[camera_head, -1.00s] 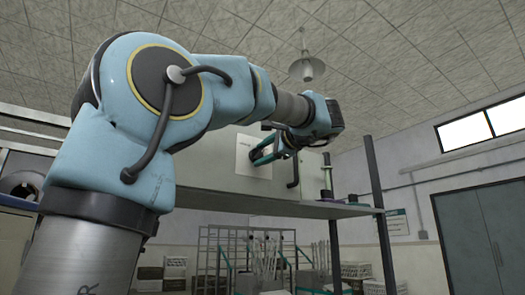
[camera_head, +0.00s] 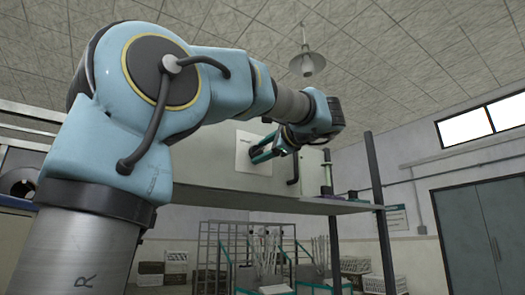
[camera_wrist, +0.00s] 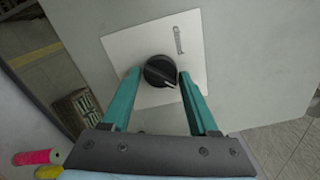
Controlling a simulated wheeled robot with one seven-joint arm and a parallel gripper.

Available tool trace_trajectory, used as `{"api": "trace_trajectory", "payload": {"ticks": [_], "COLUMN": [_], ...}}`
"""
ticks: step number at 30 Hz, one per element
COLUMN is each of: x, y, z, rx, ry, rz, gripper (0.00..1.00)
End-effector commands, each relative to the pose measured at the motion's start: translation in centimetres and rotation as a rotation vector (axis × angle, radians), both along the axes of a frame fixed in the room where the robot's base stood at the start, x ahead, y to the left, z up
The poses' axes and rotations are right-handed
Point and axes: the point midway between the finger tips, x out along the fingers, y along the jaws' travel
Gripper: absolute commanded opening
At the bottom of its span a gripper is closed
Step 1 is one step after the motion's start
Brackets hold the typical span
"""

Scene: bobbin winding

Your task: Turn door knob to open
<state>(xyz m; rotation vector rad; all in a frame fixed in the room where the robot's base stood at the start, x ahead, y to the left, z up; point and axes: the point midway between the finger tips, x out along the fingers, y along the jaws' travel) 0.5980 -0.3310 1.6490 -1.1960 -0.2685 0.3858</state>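The black round knob (camera_wrist: 160,71) sits on a white plate (camera_wrist: 146,42) on a grey cabinet door (camera_wrist: 245,60), seen in the wrist view. In the head view the plate (camera_head: 244,143) shows on the cabinet front (camera_head: 212,160), with the knob too hidden to make out. My gripper (camera_wrist: 158,76) has its two teal fingers apart, one on each side of the knob. The right finger is close to the knob's edge; I cannot tell whether it touches. In the head view my gripper (camera_head: 255,156) is at the plate. The door looks shut.
A dark handle (camera_head: 293,168) stands out at the cabinet's right side. The cabinet rests on a shelf (camera_head: 270,201) with a dark post (camera_head: 378,200) at its right. Pink (camera_wrist: 36,157) and yellow (camera_wrist: 47,172) spools show at lower left in the wrist view.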

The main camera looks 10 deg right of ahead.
Motion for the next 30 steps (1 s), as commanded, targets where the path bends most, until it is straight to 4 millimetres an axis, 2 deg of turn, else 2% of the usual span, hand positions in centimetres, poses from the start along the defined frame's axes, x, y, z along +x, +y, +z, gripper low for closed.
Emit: {"api": "trace_trajectory", "payload": {"ticks": [1,6,16,30], "x": [0.0,0.0,-0.6,-8.1], "y": [0.0,0.0,-0.3,-3.9], "z": [0.0,0.0,-0.1,-0.2], "rx": [0.0,-0.001,-0.002,-0.002], "ry": [0.0,0.0,-0.002,-0.001], "rz": [0.0,0.0,-0.001,-0.003], "gripper": [0.67,0.84,0.84,0.84]}}
